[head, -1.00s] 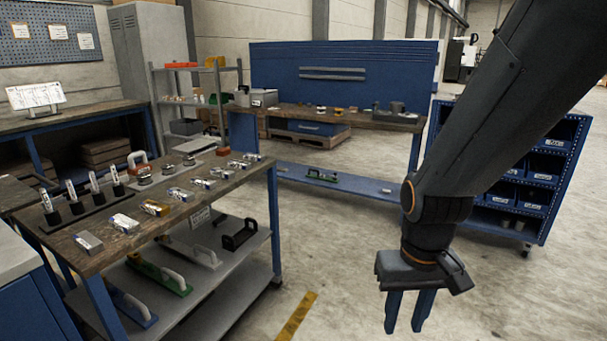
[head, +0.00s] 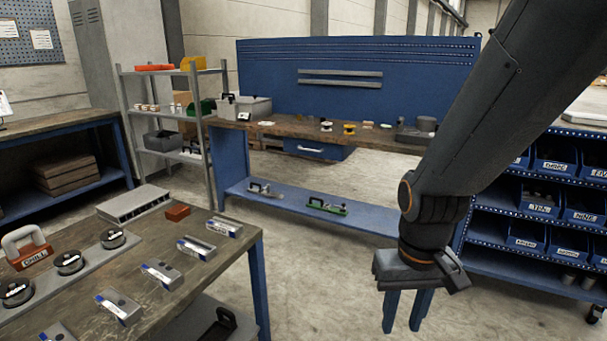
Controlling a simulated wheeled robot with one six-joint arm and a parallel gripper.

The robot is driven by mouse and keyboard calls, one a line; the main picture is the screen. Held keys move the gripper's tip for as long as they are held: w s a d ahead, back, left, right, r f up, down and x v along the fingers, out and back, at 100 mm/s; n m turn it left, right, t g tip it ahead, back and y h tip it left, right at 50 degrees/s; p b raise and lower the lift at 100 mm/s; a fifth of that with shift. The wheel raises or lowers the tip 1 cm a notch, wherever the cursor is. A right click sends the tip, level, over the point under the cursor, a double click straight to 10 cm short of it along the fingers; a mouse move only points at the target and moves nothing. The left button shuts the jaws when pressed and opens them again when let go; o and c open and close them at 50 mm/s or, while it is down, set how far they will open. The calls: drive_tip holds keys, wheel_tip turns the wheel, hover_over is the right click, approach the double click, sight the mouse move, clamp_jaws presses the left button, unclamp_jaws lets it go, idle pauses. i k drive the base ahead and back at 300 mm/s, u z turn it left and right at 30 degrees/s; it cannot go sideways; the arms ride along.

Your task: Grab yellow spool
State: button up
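A small yellow spool (head: 350,128) stands on the wooden top of the far blue workbench (head: 285,127), near the middle. A smaller dark and whitish spool-like item (head: 326,126) stands just left of it. My gripper (head: 406,312) hangs at the right in the head view, fingers pointing down. Its two blue fingers are apart with nothing visible between them. It is in the air, well short of the far bench and apart from the spool.
A near table (head: 190,310) with several blocks and round black-topped items fills the lower left. A blue bin rack (head: 545,215) stands at the right. A grey shelf unit (head: 130,110) stands left of the far bench. Open floor lies between.

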sight(349, 128)
drive_tip(key=z, duration=0.4)
drive_tip(key=i, duration=1.75)
drive_tip(key=u, duration=0.45)
